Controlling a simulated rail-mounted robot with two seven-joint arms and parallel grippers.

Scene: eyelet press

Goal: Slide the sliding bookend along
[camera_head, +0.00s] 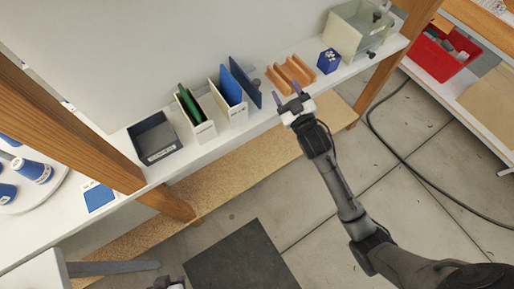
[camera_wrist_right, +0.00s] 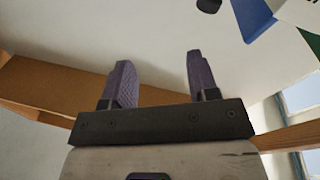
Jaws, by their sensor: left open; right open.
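A tall blue upright panel (camera_head: 244,80), which looks like the sliding bookend, stands on the white shelf at the right end of the row of files. A dark knob shows just behind it. My right gripper (camera_head: 287,94) is open and empty, at the shelf's front edge, to the right of the panel and apart from it. In the right wrist view its two purple fingers (camera_wrist_right: 157,82) are spread with nothing between them. A blue surface (camera_wrist_right: 254,18), perhaps the panel, shows at the top right there. My left gripper (camera_head: 168,284) is mostly cut off at the bottom edge.
White file holders (camera_head: 203,130) with green and blue folders stand left of the panel, then a grey bin (camera_head: 155,140). An orange rack (camera_head: 290,76), a blue block (camera_head: 328,61) and a clear box (camera_head: 357,34) stand to the right. A wooden post (camera_head: 62,118) crosses at left.

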